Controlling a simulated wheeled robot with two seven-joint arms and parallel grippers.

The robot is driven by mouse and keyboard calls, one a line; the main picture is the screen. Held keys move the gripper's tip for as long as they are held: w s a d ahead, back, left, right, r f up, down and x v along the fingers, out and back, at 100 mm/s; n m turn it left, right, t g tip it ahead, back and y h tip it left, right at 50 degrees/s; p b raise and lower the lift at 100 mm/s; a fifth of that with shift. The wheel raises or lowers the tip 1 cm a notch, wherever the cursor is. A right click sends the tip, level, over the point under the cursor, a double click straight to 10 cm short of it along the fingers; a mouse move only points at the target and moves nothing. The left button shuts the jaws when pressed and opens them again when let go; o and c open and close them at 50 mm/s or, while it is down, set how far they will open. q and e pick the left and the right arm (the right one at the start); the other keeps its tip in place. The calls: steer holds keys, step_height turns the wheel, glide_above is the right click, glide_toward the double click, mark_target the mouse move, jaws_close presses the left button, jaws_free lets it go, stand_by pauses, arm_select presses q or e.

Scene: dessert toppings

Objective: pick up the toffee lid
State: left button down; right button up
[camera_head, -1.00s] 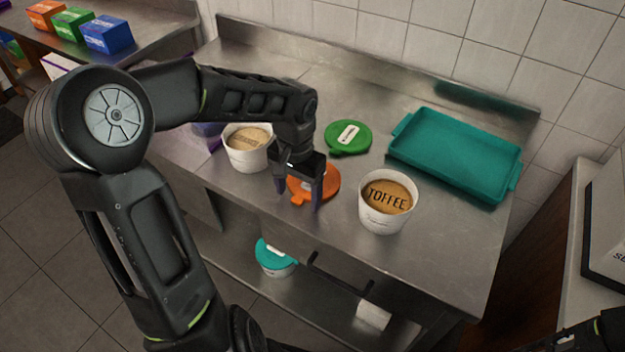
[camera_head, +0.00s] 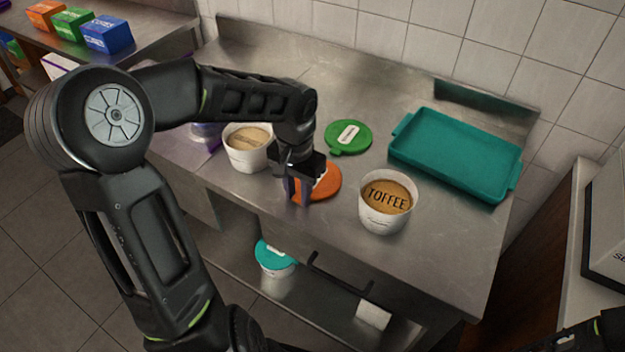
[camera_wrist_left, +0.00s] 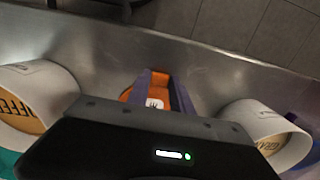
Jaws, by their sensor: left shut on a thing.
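The orange lid (camera_head: 326,185) lies on the steel counter between two white tubs. It has a white label that I cannot read. My left gripper (camera_head: 301,196) is down at the lid's near left edge, with its fingers shut on it. In the left wrist view the fingers (camera_wrist_left: 162,88) close around orange lid material (camera_wrist_left: 158,79), and the gripper body hides much of the lid. The white tub marked TOFFEE (camera_head: 385,219) stands open to the right of the lid.
Another open white tub (camera_head: 246,160) stands left of the lid. A green lid (camera_head: 349,136) lies behind, and a teal tray (camera_head: 455,155) is at the back right. A teal-lidded tub (camera_head: 275,261) sits on the shelf below. The counter's front edge is close.

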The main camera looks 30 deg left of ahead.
stand_by(0.3)
arm_select(q)
step_height(320, 180, up, 10)
stand_by(0.5)
stand_by(0.5)
